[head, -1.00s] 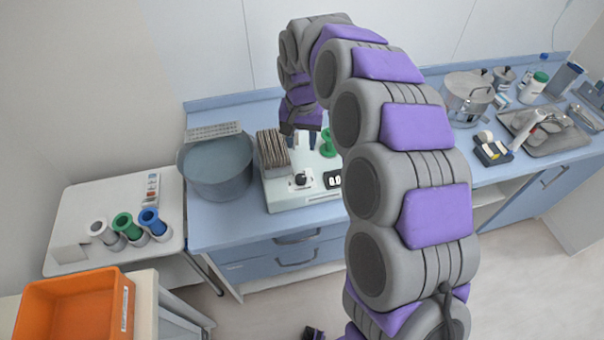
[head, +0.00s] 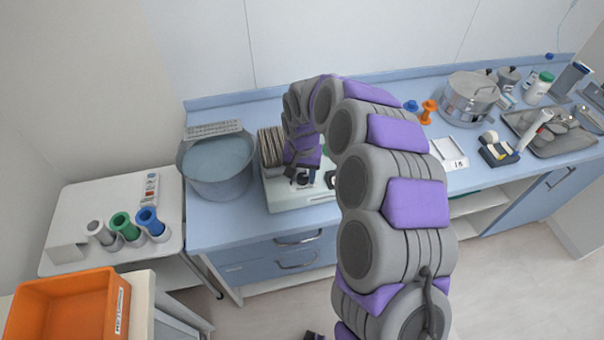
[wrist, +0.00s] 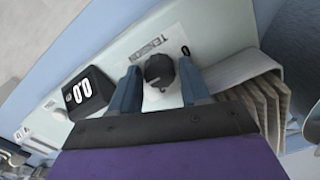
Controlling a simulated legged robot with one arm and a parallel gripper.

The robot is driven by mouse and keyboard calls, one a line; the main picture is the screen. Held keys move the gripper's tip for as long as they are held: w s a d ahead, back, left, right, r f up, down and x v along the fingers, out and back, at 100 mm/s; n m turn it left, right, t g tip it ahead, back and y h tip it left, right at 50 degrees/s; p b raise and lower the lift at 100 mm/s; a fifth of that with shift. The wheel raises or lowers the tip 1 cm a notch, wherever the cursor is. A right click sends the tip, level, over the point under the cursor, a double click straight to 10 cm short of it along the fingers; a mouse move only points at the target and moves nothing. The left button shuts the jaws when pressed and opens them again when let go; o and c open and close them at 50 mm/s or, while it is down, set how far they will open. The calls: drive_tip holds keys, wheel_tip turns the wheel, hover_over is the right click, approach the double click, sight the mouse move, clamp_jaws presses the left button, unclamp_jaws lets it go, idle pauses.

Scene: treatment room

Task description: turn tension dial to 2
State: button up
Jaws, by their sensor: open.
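The tension dial (wrist: 158,70) is a dark round knob on the pale machine (wrist: 115,58), beside the printed word TENSION. In the wrist view my gripper (wrist: 160,82) is open, with one blue-grey finger on each side of the dial. I cannot tell whether either finger touches it. In the head view my gripper (head: 303,174) is low over the front of the machine (head: 290,199) and mostly hides the dial. The dial's pointer setting is not readable; a printed 0 shows near it.
A black counter (wrist: 84,92) reading 0.0 sits left of the dial in the wrist view. A stack of folded strips (wrist: 252,88) stands close on the right. A grey pot (head: 217,168) is left of the machine. Blue and orange spools (head: 428,111) stand behind my arm.

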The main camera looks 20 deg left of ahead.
drive_tip(key=shift+c, duration=0.4)
drive_tip(key=c, duration=0.7)
drive_tip(key=shift+r, duration=0.1)
drive_tip(key=shift+r+n+p, duration=0.1)
drive_tip(key=shift+n+p, duration=0.9)
drive_tip(key=shift+p, duration=0.05)
drive_tip(key=n+p, duration=0.2)
drive_tip(key=n, duration=0.1)
drive_tip(key=shift+p, duration=0.3)
drive_tip(key=n+p, duration=0.2)
drive_tip(key=n, duration=0.4)
drive_tip(key=shift+n+p, duration=0.3)
drive_tip(key=shift+n, duration=0.1)
